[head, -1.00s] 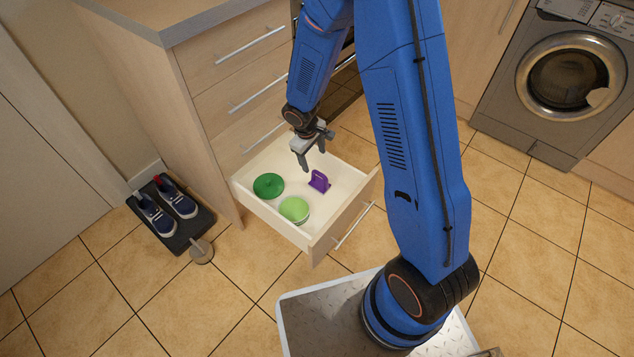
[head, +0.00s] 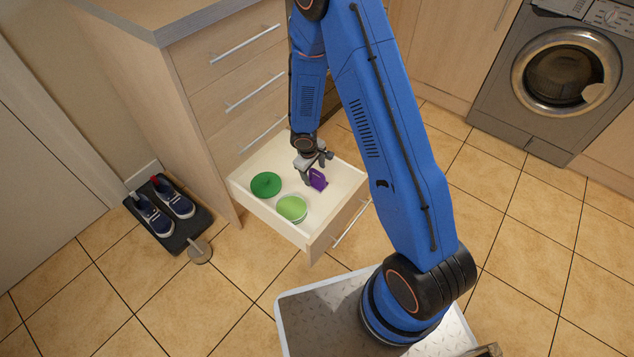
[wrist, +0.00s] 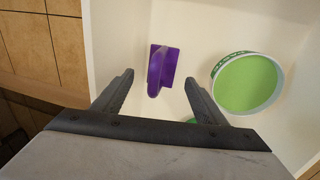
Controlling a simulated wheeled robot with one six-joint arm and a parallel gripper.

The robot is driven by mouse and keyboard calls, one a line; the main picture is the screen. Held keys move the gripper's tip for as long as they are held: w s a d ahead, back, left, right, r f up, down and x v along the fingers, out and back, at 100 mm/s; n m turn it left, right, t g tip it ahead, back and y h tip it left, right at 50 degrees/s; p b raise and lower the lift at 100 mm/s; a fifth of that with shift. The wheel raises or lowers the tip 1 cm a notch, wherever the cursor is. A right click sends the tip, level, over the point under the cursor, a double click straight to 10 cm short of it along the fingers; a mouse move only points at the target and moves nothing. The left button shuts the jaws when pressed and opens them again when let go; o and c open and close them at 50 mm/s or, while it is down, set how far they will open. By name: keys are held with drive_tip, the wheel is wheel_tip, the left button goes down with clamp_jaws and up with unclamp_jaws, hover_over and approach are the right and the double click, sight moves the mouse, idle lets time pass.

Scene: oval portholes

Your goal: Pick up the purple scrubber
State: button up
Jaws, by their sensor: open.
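The purple scrubber (head: 318,180) lies in the open bottom drawer (head: 345,207), toward its right side. It also shows in the wrist view (wrist: 160,70), just ahead of the fingers and roughly centred between them. My gripper (head: 312,176) is inside the drawer space, close above the scrubber, with one finger partly covering it in the head view. In the wrist view my gripper (wrist: 158,88) has its two fingers wide apart with nothing between their tips. I cannot tell whether a finger touches the scrubber.
A dark green round item (head: 266,185) and a light green round container (head: 291,209) are in the drawer, left of the scrubber. Shoes on a dark mat (head: 184,234) are on the floor at left. A washing machine (head: 560,75) stands at upper right.

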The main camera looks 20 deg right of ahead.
sight(317, 182)
drive_tip(key=shift+d+f, duration=0.15)
drive_tip(key=shift+f, duration=0.75)
drive_tip(key=shift+d+f, duration=0.1)
drive_tip(key=shift+f, duration=0.75)
drive_tip(key=shift+w+d+f, duration=0.1)
drive_tip(key=shift+d+f, duration=0.05)
drive_tip(key=shift+f, duration=0.9)
drive_tip(key=c, duration=1.1)
